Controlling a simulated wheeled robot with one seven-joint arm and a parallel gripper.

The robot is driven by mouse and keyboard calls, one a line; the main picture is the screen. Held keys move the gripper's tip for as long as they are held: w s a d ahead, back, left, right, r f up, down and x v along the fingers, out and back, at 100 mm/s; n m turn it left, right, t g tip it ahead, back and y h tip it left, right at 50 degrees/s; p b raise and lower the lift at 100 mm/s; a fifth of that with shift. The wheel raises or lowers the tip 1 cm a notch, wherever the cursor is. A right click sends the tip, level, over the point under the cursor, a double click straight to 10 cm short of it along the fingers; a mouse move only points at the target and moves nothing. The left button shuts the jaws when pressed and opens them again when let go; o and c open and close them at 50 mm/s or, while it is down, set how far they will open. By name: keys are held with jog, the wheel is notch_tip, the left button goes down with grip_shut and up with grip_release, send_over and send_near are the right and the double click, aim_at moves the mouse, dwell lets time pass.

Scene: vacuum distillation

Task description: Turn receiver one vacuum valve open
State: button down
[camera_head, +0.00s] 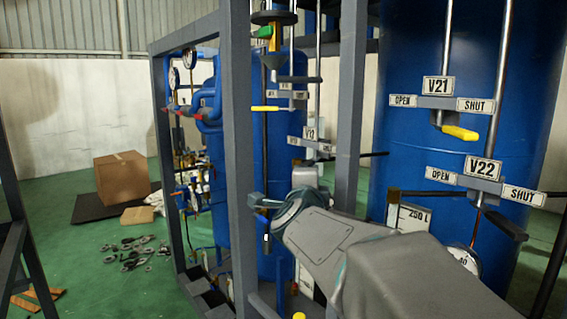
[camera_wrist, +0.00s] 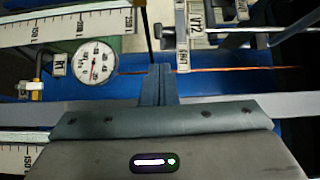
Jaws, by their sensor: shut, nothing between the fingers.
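A small plate, also perhaps V12, shows in the head view (camera_head: 311,133). I cannot tell which handle is the receiver one vacuum valve, or how it is turned.
On the right blue vessel (camera_head: 400,70) are V21 (camera_head: 438,86) with a yellow handle (camera_head: 460,133) and V22 (camera_head: 482,168) with a dark handle (camera_head: 505,226). Grey frame posts (camera_head: 240,150) stand close to my arm. A cardboard box (camera_head: 122,179) and loose parts (camera_head: 140,250) lie on the floor at left.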

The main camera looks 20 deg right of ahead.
jog(key=p+x, duration=0.1)
jog(key=x, duration=0.9)
jog(key=shift+s+d+m+h, duration=0.25)
jog(key=shift+d+m+h, duration=0.05)
jog(key=shift+d+m, duration=0.1)
jog(key=shift+r+p, duration=0.1)
jog(key=shift+p, duration=0.25)
